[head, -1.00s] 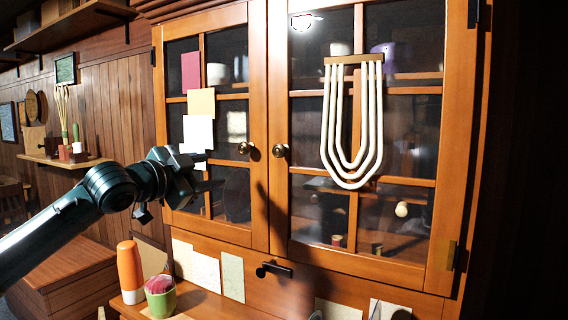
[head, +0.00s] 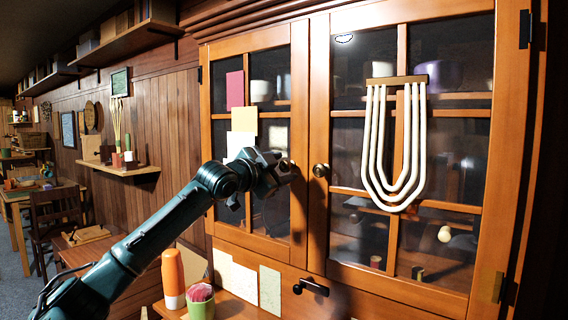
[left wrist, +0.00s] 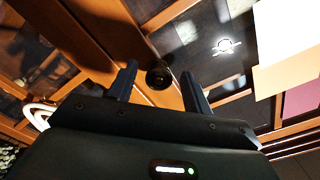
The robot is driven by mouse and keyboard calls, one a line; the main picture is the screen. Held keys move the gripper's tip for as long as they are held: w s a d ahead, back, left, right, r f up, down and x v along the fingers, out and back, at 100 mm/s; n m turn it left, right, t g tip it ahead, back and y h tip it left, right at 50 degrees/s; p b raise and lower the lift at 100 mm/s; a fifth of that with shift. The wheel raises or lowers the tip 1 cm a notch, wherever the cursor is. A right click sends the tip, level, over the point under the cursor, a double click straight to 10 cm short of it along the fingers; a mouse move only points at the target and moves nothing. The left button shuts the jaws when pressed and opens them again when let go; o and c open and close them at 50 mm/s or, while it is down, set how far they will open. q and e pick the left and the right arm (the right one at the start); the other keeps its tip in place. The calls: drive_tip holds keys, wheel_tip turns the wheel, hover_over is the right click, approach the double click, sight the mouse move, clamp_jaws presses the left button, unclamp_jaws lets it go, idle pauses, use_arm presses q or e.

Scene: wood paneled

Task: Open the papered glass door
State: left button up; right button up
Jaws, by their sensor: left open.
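The papered glass door (head: 249,236) is the left cabinet door, wood-framed with coloured paper sheets (head: 243,118) on its panes. It stands shut. In the head view my left gripper (head: 283,170) is at this door's right edge and mostly covers its knob. In the left wrist view the dark round knob (left wrist: 158,77) sits between the two fingers of my left gripper (left wrist: 157,88). The fingers are apart, and I cannot tell whether they touch the knob. My right gripper is in neither view.
Below are a black handle (head: 311,287), an orange bottle (head: 173,278) and a green cup (head: 201,303).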

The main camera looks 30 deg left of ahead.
use_arm(q)
drive_tip(key=shift+w+d, duration=0.1)
drive_tip(key=shift+w, duration=0.5)
drive_tip(key=shift+c, duration=0.5)
clamp_jaws()
